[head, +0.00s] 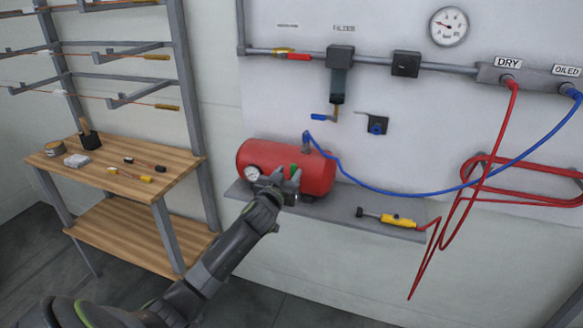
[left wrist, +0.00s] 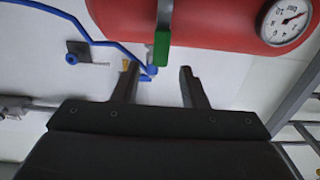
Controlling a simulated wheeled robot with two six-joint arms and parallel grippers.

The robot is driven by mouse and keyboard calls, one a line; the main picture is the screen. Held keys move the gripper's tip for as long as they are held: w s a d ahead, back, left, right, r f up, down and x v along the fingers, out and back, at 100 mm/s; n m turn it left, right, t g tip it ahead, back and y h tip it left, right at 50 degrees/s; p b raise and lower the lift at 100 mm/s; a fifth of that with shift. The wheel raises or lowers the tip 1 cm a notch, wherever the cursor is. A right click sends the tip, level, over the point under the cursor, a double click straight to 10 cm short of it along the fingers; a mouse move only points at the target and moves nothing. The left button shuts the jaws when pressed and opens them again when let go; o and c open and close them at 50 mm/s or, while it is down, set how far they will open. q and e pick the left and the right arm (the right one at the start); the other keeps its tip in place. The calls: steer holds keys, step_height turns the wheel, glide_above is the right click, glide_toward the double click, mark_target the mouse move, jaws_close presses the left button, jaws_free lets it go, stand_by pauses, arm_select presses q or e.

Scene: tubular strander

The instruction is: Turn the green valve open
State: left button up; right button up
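The green valve handle (head: 293,169) shows as a small green piece at the front of the red air tank (head: 318,170), partly hidden by my left gripper (head: 284,183). In the left wrist view the green valve handle (left wrist: 163,50) hangs from a grey stem in front of the red tank (left wrist: 215,18). My left gripper (left wrist: 159,70) is open and empty. Its two fingers point toward the handle, whose end lies just past the fingertips and between them in the picture. I cannot tell whether they touch. My right gripper is not in view.
The tank stands on a grey wall shelf (head: 345,212) with a yellow air tool (head: 398,220). A blue hose (head: 375,188) runs from the tank's top fitting. A red hose (head: 470,205) hangs at right. A wooden workbench (head: 115,172) and rack stand at left.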

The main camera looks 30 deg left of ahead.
mark_target(293, 167)
arm_select(q)
steer(key=shift+x, duration=1.6)
jaws_close()
